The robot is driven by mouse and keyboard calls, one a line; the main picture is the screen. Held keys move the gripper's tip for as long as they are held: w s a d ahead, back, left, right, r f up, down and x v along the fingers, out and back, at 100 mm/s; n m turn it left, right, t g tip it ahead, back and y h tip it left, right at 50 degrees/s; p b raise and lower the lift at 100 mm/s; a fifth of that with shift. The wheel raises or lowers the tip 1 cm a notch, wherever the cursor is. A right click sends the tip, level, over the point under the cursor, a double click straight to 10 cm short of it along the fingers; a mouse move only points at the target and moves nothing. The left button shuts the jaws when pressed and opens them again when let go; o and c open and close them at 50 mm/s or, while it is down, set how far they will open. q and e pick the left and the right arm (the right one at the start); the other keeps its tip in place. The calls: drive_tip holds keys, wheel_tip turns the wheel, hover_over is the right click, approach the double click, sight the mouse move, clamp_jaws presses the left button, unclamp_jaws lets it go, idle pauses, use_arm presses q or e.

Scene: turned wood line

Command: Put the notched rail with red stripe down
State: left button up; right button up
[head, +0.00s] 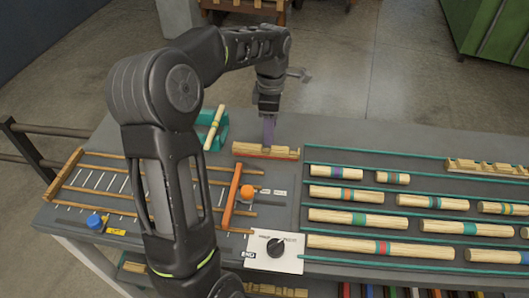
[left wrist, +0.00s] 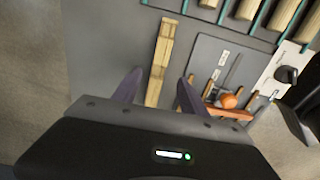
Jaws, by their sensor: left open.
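The notched rail with red stripe (head: 270,154) lies on the grey bench, behind the ruled board and left of the dowel rows. Its red stripe shows along the side facing me in the head view. My left gripper (head: 268,138) is right above it, pointing down, with its purple fingers at the rail. In the left wrist view the rail (left wrist: 161,60) runs between the two spread fingers of my left gripper (left wrist: 152,88), with gaps on both sides. The gripper is open. My right gripper is not in view.
A teal holder (head: 205,142) with a striped dowel stands to the left. Banded dowels (head: 380,249) lie in rows between teal strips on the right. A switch panel (head: 290,262), orange knob (head: 247,192) and blue knob (head: 95,221) are nearer. The bench behind the rail is clear.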

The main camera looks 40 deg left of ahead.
sight(271, 149)
use_arm(q)
drive_tip(key=shift+f, duration=0.1)
drive_tip(key=shift+f, duration=1.2)
drive_tip(key=shift+w+f+p, duration=0.15)
drive_tip(key=shift+f+p, duration=0.6)
drive_tip(key=shift+f, duration=1.9)
drive_tip(key=shift+c, duration=0.3)
clamp_jaws()
